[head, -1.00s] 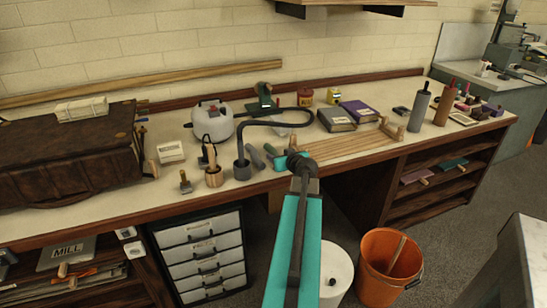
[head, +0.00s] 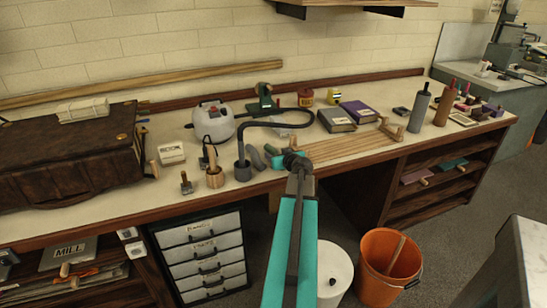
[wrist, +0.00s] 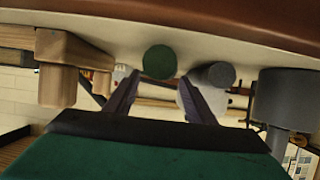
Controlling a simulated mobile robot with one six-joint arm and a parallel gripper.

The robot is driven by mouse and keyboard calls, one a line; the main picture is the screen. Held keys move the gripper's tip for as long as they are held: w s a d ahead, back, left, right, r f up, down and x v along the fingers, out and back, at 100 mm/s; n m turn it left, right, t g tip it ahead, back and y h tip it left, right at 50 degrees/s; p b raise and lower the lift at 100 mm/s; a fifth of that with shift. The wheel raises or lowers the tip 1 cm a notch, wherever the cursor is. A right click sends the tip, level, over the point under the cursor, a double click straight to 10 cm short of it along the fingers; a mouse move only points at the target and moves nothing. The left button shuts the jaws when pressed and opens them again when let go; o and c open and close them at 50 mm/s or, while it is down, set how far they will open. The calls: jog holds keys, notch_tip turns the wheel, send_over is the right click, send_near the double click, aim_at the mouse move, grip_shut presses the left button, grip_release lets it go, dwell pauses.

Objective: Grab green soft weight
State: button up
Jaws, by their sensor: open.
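The green soft weight (wrist: 159,62) shows in the wrist view as a round dark green end on the bench, just beyond and between my fingertips. In the head view it is a small dark green shape (head: 270,150) near the bench's front edge, just left of my gripper and partly covered. My gripper (wrist: 160,82) is open, with its two fingers apart and nothing between them. The fingers do not appear to touch the weight. In the head view my arm hides most of the gripper.
A grey soft weight (wrist: 214,75) lies beside the green one, close to one finger. A wooden slatted rack (head: 345,147) lies to the right.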

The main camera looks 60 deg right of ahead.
jog(key=shift+p+x, duration=0.3)
jog(key=shift+x, duration=1.15)
jog(key=shift+r, duration=0.1)
grip_shut()
jog(key=shift+r, duration=0.2)
